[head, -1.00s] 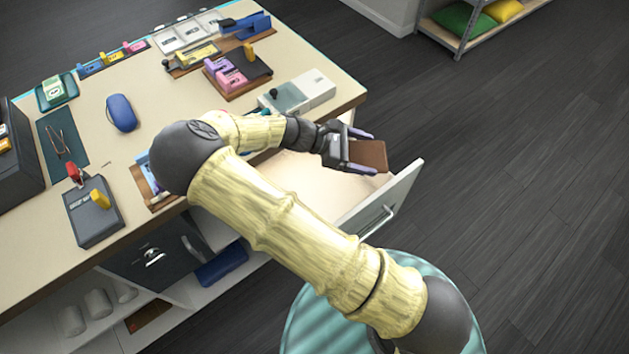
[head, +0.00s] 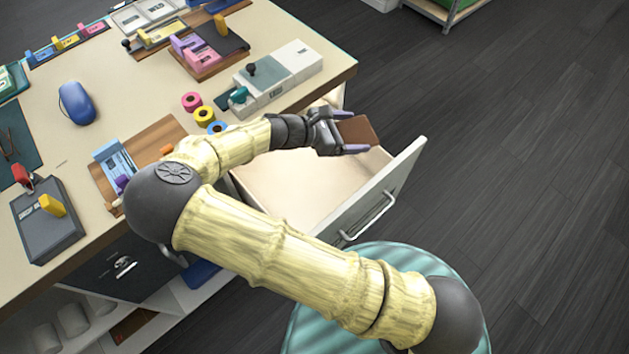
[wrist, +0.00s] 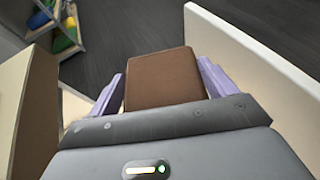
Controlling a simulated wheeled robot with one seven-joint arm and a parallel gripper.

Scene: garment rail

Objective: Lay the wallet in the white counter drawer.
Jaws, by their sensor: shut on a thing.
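The wallet (head: 358,131) is a flat brown rectangle at the end of my arm in the head view. My gripper (head: 347,133) is shut on it. In the wrist view the wallet (wrist: 162,78) sits between the two lilac fingers (wrist: 210,85). The white counter drawer (head: 372,205) is pulled open below the counter, and its pale inside shows beneath my forearm. The wallet is over the far part of the drawer opening, apart from the drawer floor as far as I can tell. My arm hides part of the drawer's near side.
The counter top (head: 130,150) holds a blue mouse (head: 77,103), colored tape rolls (head: 192,101), a white-and-grey device (head: 285,75) and several small trays. The drawer front with its handle (head: 368,216) stands out over dark floor. A shelf with green and yellow items (wrist: 64,25) is beyond.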

